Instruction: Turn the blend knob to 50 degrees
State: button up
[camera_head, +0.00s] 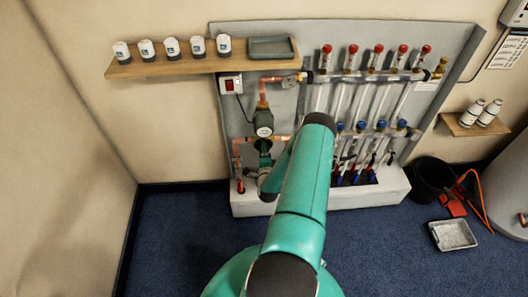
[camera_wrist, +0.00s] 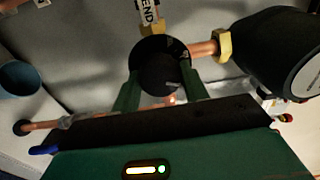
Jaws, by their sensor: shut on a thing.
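The blend knob (camera_wrist: 160,62) is a round black knob in the upper middle of the wrist view. A partly visible label (camera_wrist: 149,12) ending in "END" sits just above it. My gripper (camera_wrist: 160,80) has its two green fingers on opposite sides of the knob, shut on it. A white mark shows at the knob's lower edge, but the angle cannot be read. In the head view my teal arm reaches to the lower left of the manifold panel, and the knob cannot be made out clearly there.
The dark pump (camera_wrist: 275,50) is close on the right of the knob, joined by a copper pipe (camera_wrist: 204,48). Clear tubes with red caps (camera_head: 377,50) stand right of my arm. A wooden shelf (camera_head: 200,64) with several white canisters is above left. Blue floor is free at left.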

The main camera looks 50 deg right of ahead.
jog(key=o, duration=1)
jog(key=shift+s+a, duration=0.1)
jog(key=v, duration=1.3)
jog(key=shift+s+a, duration=0.25)
